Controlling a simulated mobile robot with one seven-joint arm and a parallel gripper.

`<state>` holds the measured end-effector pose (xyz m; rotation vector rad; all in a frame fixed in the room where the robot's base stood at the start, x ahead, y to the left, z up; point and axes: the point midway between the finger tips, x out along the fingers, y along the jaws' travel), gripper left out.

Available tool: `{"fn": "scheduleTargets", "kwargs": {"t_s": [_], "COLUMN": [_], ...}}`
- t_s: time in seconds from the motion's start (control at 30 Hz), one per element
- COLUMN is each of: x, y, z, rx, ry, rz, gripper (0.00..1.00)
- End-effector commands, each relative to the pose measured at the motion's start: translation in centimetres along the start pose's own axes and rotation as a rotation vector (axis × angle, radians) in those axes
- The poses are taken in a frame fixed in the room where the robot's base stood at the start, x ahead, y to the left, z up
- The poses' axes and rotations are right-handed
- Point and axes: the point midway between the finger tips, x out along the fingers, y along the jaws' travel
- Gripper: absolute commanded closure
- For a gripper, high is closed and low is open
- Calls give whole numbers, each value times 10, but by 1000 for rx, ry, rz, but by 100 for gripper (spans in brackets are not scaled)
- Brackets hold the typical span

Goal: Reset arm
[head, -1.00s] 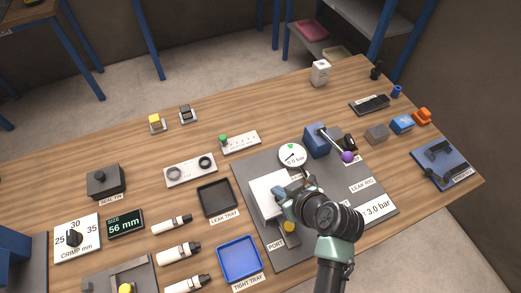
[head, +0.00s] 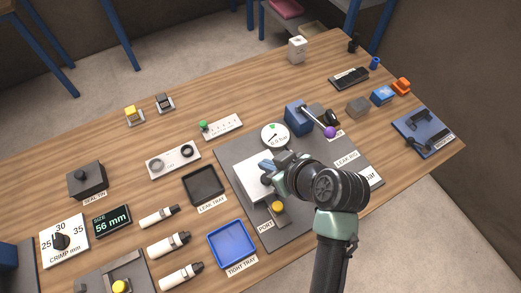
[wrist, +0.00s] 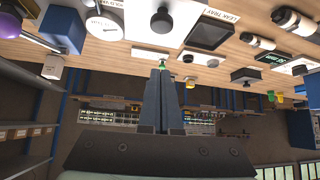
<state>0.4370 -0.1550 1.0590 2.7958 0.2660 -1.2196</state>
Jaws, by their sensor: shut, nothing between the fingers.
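My gripper (head: 267,167) is shut and empty, with its fingers pressed together. In the head view it appears over the white block on the grey leak rig mat (head: 297,228); its exact height cannot be told. In the wrist view the closed fingers (wrist: 162,75) point up the picture toward the table, which shows upside down. My forearm hides part of the mat's right side. The white block (head: 245,172) is partly hidden behind the gripper.
A round gauge (head: 275,137) and a blue block (head: 298,119) with a purple-knobbed lever (head: 330,132) stand close behind. A black leak tray (head: 203,187) and a blue tight tray (head: 232,244) lie to the left. White bottles (head: 168,244) lie further left.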

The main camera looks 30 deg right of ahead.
Motion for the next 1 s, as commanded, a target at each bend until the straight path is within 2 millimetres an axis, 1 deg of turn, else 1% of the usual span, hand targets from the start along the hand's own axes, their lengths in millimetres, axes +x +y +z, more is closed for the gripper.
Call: {"fn": "scheduleTargets", "kwargs": {"t_s": [0.1,0.2,0.33,0.53,0.6,0.67,0.77,0.8,0.87,0.9,0.97,1.0], "x": [-16,-24,-28,-28,-29,-32,-42,-50,-66,-78,-101,-117], "y": [1,0,0,0,2,5,9,10,7,4,-4,-11], "z": [0,0,0,-1,-12,-32,-87,-116,-160,-188,-228,-254], "rx": [2,1,0,0,-7,-16,-36,-43,-53,-56,-59,-59], "ry": [1,1,1,2,21,58,168,230,334,408,521,600], "rz": [3,1,0,1,17,49,127,164,217,246,282,301], "gripper": [100,100,100,100,100,100,100,100,100,100,100,100]}}
